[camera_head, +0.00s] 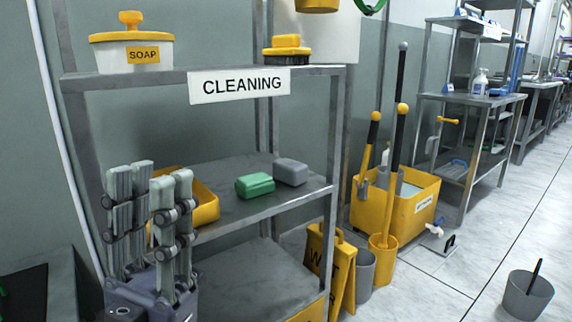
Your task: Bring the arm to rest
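My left gripper (151,178) stands upright at the lower left, with its fingers pointing up. Its grey fingers are apart, with nothing between them. It is in front of the left part of the cleaning shelf (240,205) and covers part of a yellow tray (204,203) on the middle board. I cannot tell the gap between gripper and shelf. My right gripper is not in view.
A soap tub (134,55) and a brush (287,46) are on the top board. A green block (255,186) and a grey block (290,172) lie on the middle board. A yellow floor sign (340,270) and mop bucket (406,205) stand right; open floor lies beyond.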

